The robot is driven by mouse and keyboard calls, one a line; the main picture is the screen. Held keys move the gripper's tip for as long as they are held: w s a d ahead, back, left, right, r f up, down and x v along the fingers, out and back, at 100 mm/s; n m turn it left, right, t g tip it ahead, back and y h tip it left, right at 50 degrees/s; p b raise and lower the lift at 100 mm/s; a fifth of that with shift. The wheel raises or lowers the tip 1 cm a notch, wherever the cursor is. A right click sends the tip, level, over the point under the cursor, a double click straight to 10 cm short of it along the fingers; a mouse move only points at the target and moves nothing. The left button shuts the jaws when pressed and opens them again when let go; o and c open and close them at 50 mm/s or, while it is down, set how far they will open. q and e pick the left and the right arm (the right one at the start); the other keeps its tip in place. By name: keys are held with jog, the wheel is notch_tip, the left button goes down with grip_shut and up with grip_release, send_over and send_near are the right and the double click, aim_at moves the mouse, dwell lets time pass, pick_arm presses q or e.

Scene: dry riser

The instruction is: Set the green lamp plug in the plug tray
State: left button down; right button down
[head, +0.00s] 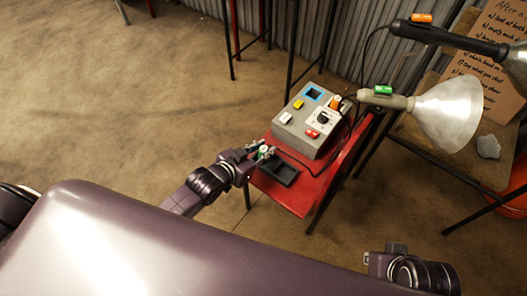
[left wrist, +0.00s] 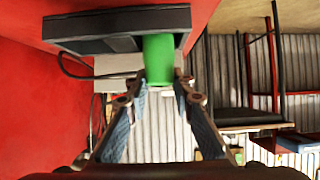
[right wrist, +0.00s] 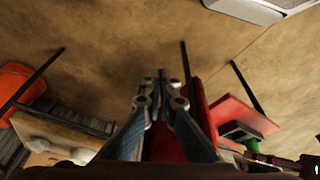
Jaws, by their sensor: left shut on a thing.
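The green lamp plug (left wrist: 158,58) is a green cylinder with a white end, held between the fingertips of my left gripper (left wrist: 160,82). In the head view my left gripper (head: 262,153) is at the left edge of the red table, beside the black plug tray (head: 287,182). In the left wrist view the plug overlaps one end of the plug tray (left wrist: 110,22); I cannot tell whether they touch. The tray looks empty in the head view. My right gripper (right wrist: 161,78) has its fingertips together, with nothing between them, away from the table.
A grey control box (head: 300,140) with coloured buttons stands on the red table (head: 310,195) behind the tray, and a black cable runs near it. The floor to the left is clear.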

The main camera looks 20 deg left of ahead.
pick_arm(q)
jog(key=shift+f, duration=0.55)
pick_arm(e)
jog(key=shift+s+r, duration=0.2)
jog(key=shift+r, duration=0.2)
pick_arm(q)
jog(key=c, duration=1.7)
grip_release()
jog(key=shift+f, duration=0.1)
